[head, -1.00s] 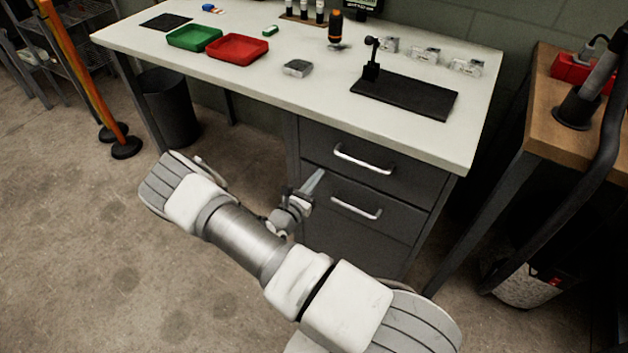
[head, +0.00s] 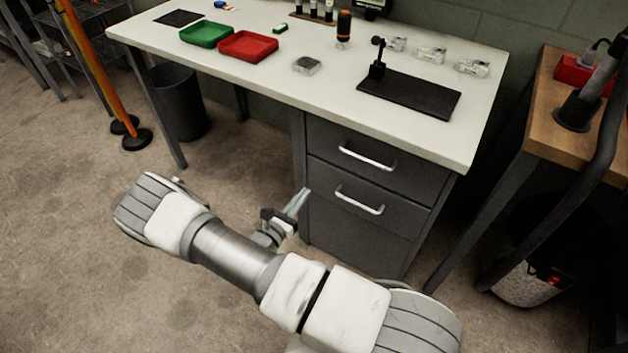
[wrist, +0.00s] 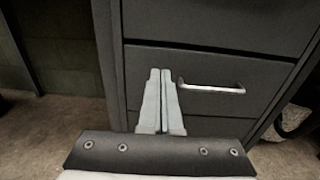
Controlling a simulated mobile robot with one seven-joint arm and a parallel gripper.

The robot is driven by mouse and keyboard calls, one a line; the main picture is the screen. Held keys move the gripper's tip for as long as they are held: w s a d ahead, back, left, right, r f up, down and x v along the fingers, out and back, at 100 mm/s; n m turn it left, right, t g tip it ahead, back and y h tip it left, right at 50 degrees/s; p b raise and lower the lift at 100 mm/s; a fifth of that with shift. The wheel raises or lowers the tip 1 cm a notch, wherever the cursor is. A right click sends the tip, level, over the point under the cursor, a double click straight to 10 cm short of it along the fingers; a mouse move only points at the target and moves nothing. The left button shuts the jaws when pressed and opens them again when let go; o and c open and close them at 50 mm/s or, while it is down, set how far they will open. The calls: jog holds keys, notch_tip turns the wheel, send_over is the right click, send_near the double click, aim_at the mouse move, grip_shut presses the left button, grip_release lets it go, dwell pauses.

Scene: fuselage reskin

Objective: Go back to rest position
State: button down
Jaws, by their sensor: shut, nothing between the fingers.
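My gripper (head: 298,201) is in front of the workbench's dark drawer unit (head: 375,165), below the level of the tabletop. It also shows in the wrist view (wrist: 160,80), where its two pale fingers are together with nothing between them. The fingers point toward the drawer front, to the left of a silver handle (wrist: 212,87). The gap between fingertips and drawer front is hard to judge. My arm stretches across the lower middle of the head view and hides part of the gripper's base.
A black bin (head: 180,103) stands beneath. A wooden table (head: 560,130) is at right.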

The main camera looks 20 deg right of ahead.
jog(key=s+a+r+m+g+y, duration=0.15)
jog(key=s+r+m+y, duration=0.5)
jog(key=r, duration=0.65)
jog(key=s+r+m+g+y, duration=0.2)
jog(key=s+r+m+y, duration=0.1)
jog(key=s+r+m, duration=0.8)
jog(key=s+a+r+m+g+y, duration=0.15)
jog(key=s+r+m+y, duration=0.5)
jog(key=r, duration=0.75)
notch_tip(320, 180, up, 21)
jog(key=m+h+p, duration=0.1)
jog(key=p, duration=2)
jog(key=shift+w+r+m+h, duration=0.2)
jog(key=shift+w+m+h, duration=0.1)
jog(key=shift+w+h, duration=0.15)
jog(key=shift+a, duration=0.1)
